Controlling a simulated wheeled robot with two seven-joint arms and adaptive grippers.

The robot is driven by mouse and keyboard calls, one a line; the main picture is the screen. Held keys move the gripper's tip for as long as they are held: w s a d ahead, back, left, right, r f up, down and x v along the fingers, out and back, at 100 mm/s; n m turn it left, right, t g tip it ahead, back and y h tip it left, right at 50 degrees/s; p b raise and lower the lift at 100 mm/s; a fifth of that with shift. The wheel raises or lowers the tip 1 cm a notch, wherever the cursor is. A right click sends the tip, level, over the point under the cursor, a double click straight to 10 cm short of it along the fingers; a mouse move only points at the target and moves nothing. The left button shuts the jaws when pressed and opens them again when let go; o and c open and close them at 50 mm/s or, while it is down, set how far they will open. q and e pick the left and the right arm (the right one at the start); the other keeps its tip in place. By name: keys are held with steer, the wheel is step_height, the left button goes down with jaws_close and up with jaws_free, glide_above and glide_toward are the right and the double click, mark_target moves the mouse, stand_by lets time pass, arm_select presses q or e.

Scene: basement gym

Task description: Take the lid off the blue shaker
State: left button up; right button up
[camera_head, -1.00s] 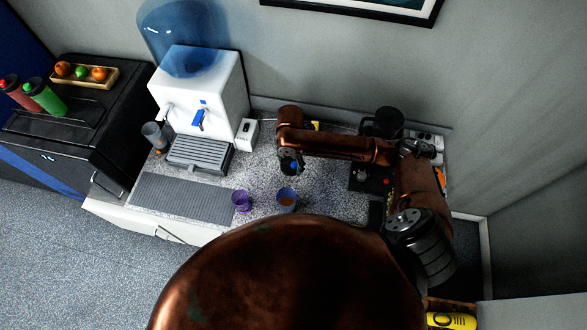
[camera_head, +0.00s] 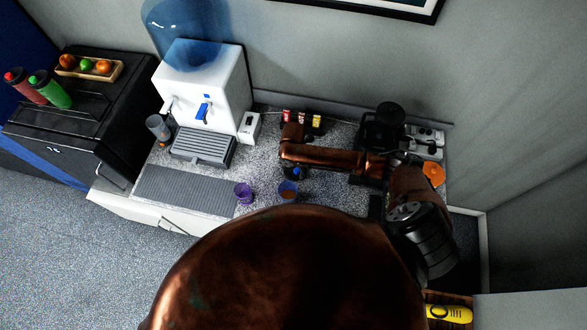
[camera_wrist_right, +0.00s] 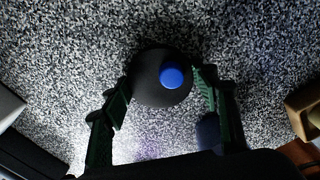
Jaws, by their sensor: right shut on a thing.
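The blue shaker (camera_head: 288,193) stands upright near the front of the speckled counter, its top open and something brown inside. Its black lid with a round blue cap (camera_wrist_right: 172,78) is between the green fingers of my right gripper (camera_wrist_right: 163,90), which is shut on it. In the head view, my right gripper (camera_head: 293,172) is just behind the shaker, and the blue cap shows there. A dark blue shape beside the right finger in the wrist view is probably the shaker. I cannot tell whether the lid touches the counter. My left gripper is not in view.
A purple cup (camera_head: 243,193) stands left of the shaker. The white water dispenser (camera_head: 205,85), drip tray (camera_head: 203,147) and a grey cup (camera_head: 158,127) are farther left. A black machine (camera_head: 383,130) is at right. The grey ribbed mat (camera_head: 185,190) is bare.

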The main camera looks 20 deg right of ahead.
mark_target(293, 171)
steer(key=shift+f, duration=0.15)
steer(key=o, duration=1.3)
step_height(293, 171, up, 12)
steer(key=shift+r+b, duration=0.2)
steer(key=shift+b, duration=0.25)
